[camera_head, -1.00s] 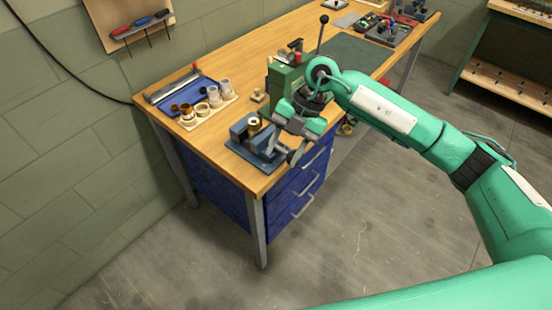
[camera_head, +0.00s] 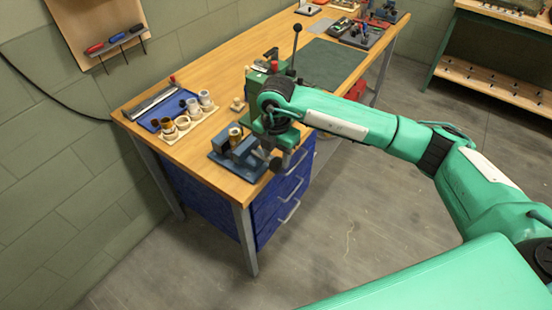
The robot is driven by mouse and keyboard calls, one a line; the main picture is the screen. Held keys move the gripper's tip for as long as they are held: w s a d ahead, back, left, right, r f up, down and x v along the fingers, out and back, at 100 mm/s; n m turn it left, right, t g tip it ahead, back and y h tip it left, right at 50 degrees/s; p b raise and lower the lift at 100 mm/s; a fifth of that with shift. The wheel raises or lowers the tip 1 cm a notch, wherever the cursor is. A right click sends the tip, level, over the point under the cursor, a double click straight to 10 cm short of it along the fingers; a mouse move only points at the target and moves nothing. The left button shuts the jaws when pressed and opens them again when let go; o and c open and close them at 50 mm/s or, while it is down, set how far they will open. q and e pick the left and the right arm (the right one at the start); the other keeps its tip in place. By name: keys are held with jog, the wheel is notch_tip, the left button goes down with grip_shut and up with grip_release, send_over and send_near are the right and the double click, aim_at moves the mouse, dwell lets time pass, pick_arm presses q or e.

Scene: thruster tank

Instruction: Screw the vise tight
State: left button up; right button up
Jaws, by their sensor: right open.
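The vise's screw end points to the right front, toward the bench edge. My right gripper (camera_head: 276,158) is open, pointing down at that screw end. The gripper and wrist hide much of the handle, and I cannot tell whether the fingers touch it. My left gripper is out of view.
A green machine with a lever (camera_head: 295,45) stands right behind my wrist. A blue tray (camera_head: 152,124) and a holder with several rings (camera_head: 174,135) lie left of the vise. The green mat (camera_head: 330,62) is clear. Drawers (camera_head: 285,197) sit below the bench edge.

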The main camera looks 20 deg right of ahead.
aim_at(280, 160)
jog(key=shift+f, duration=1.6)
jog(key=shift+w+a, duration=0.1)
jog(key=c, duration=0.8)
jog(key=shift+f, duration=0.1)
jog(key=shift+w+d+g+y, duration=0.1)
jog(key=shift+d+g+y, duration=0.1)
jog(key=shift+g+y, duration=0.35)
jog(key=shift+w+d+g+y, duration=0.1)
jog(key=shift+d+g+y, duration=0.05)
jog(key=shift+g+y, duration=0.35)
jog(key=g+y, duration=0.1)
jog(key=g+y+b, duration=0.1)
jog(key=y, duration=0.1)
jog(key=g+y, duration=0.1)
jog(key=shift+w+d+f+y, duration=0.15)
jog(key=shift+w+d+y, duration=0.1)
jog(key=shift+d, duration=0.15)
jog(key=g+y, duration=0.1)
jog(key=g+y+b, duration=0.2)
jog(key=y, duration=0.1)
jog(key=shift+w+d+f, duration=0.2)
jog(key=shift+d+f, duration=0.1)
jog(key=shift+d, duration=0.05)
jog(key=shift+g+b, duration=0.25)
jog(key=shift+b, duration=0.05)
